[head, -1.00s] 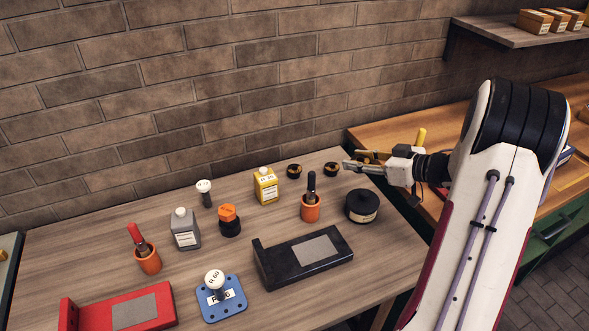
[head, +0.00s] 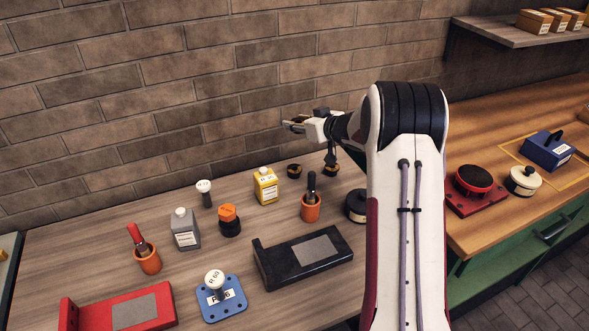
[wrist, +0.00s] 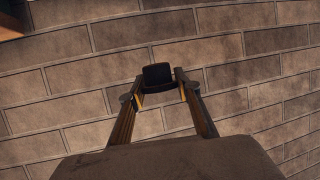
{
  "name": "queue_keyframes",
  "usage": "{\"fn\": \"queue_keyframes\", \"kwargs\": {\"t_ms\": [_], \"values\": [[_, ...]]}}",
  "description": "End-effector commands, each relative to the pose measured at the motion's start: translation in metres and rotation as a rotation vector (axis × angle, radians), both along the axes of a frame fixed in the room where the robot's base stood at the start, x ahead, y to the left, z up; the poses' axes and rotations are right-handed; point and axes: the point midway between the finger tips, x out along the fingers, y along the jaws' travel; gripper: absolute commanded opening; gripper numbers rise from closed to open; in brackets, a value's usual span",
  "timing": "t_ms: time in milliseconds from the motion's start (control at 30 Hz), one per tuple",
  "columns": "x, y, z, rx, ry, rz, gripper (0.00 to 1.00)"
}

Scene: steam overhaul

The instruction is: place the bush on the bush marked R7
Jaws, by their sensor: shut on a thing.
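My gripper (head: 290,125) is high above the back of the table, in front of the brick wall, with its fingers pointing left in the head view. In the wrist view it is shut on a dark bush (wrist: 158,75), held between the fingertips with the brick wall behind. Two small dark bushes with tan tops stand at the table's back edge: a left one (head: 294,171) and a right one (head: 331,170), the latter partly covered by a dark part of my wrist. Their markings are too small to read, so I cannot tell which is R7.
An orange cup (head: 310,212), a yellow bottle (head: 266,190) and a black round tin (head: 356,210) stand near the bushes. The tin is partly behind my arm. A black angled block (head: 275,268) lies in front. The brick wall rises close behind the table.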

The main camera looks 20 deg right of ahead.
Motion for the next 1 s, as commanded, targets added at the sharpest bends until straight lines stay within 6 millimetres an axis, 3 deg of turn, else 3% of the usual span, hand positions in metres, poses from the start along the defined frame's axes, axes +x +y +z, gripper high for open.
{"fn": "queue_keyframes", "kwargs": {"t_ms": [100, 433, 1000], "values": [[0.012, 0.011, -0.002, 0.001, 0.001, -0.011, 0.04], [0.01, 0.009, -0.044, 0.001, 0.0, -0.01, 0.04], [0.01, 0.008, -0.052, 0.0, -0.001, -0.011, 0.04]]}}
